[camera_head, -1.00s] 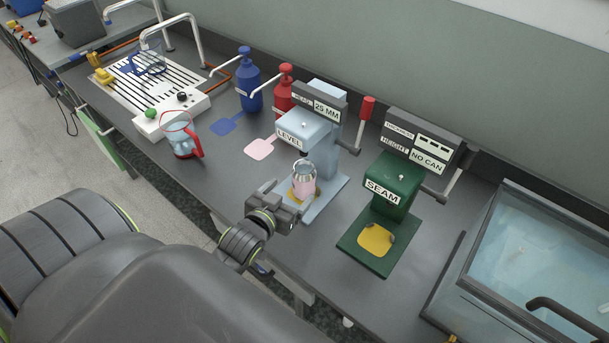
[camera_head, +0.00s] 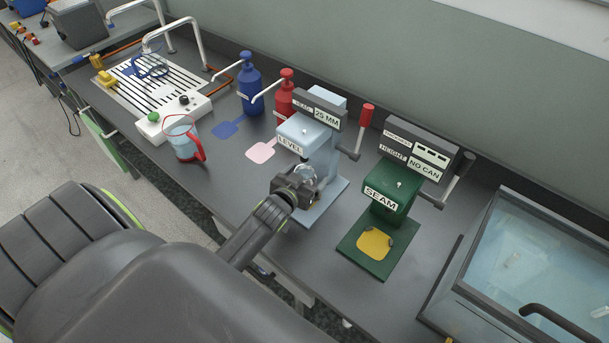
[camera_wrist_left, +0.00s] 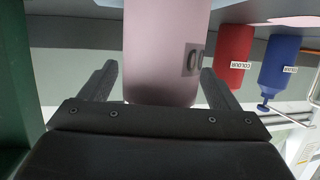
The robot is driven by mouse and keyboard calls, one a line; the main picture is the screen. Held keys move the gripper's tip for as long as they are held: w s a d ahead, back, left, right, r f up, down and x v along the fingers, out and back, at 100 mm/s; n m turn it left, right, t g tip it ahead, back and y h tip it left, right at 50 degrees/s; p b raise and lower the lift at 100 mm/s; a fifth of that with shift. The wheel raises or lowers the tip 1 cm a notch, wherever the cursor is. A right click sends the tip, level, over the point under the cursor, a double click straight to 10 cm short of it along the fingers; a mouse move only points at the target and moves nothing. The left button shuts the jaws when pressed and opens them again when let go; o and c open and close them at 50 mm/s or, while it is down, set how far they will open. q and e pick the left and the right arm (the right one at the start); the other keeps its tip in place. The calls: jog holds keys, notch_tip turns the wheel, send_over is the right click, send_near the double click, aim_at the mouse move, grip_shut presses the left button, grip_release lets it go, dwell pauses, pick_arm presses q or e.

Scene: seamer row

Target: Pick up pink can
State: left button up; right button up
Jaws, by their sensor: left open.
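The pink can (camera_wrist_left: 165,50) fills the upper middle of the left wrist view, between the two fingers of my left gripper (camera_wrist_left: 155,85). The fingers stand open on either side of it, and I see a gap at the left finger. In the head view my left gripper (camera_head: 300,184) is at the pale blue LEVEL machine (camera_head: 322,150) and hides most of the can; only a bit of its shiny top (camera_head: 304,172) shows. The can stands at the machine's base. My right gripper is not in view.
The green SEAM machine (camera_head: 390,195) with a yellow pad stands to the right. A glass-sided tank (camera_head: 530,255) is at far right. A red-handled jug (camera_head: 183,140), red bottle (camera_head: 284,95) and blue bottle (camera_head: 250,82) stand to the left.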

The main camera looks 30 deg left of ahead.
pick_arm(q)
jog(key=shift+w+f, duration=0.1)
jog(key=shift+w, duration=0.35)
jog(key=c, duration=1.1)
jog(key=shift+c, duration=1.3)
